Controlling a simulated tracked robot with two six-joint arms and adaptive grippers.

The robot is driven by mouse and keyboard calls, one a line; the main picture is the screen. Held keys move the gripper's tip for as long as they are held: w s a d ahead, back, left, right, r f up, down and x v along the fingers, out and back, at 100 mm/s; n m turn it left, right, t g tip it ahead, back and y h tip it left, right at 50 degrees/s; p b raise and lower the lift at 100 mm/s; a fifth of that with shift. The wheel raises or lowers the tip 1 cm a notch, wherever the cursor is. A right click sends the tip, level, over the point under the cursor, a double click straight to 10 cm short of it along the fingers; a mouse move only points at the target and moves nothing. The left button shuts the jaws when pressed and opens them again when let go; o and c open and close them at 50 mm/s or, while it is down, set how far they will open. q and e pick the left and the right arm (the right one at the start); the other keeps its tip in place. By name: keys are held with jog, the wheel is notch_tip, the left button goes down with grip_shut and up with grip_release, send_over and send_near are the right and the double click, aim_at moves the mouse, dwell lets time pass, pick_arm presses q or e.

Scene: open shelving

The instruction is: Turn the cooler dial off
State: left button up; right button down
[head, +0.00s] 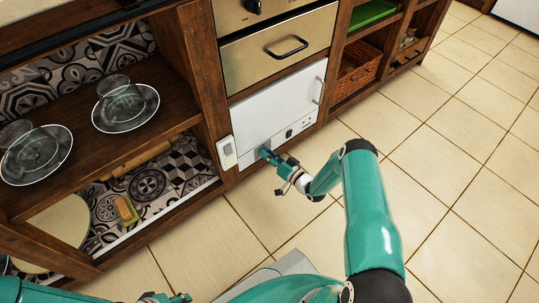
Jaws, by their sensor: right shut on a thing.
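The white cooler (275,105) is built into the wooden unit, with its door shut and a vertical handle (318,91) at its right. A small dark control (289,133) shows on its lower front. My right gripper (265,153) is at the lower left of this front, shut on what appears to be the cooler dial. The fingers hide the dial, so its setting cannot be read. Part of my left gripper (165,298) shows at the bottom edge, away from the cooler; its jaws are not clear.
A white switch box (228,152) is fixed to the post just left of the cooler. Open shelves at left hold glass dishes (125,104) and a yellow-green sponge-like item (126,210). A wicker basket (355,73) sits at right. The tiled floor (455,150) at right is clear.

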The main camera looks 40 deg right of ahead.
jog(key=shift+s+a+f+n+h+p, duration=0.1)
jog(key=shift+n+h+p, duration=0.55)
jog(key=shift+n, duration=3.6)
jog(key=shift+w+a+f+n+h+p, duration=0.1)
jog(key=shift+n+h+p, duration=0.55)
jog(key=shift+n, duration=3.65)
jog(key=shift+s+a+n+h+p, duration=0.1)
jog(key=shift+n+h+p, duration=0.5)
jog(key=shift+n, duration=3.65)
jog(key=shift+a, duration=0.1)
jog(key=c, duration=1)
grip_release()
jog(key=shift+f, duration=0.1)
jog(key=shift+o, duration=0.9)
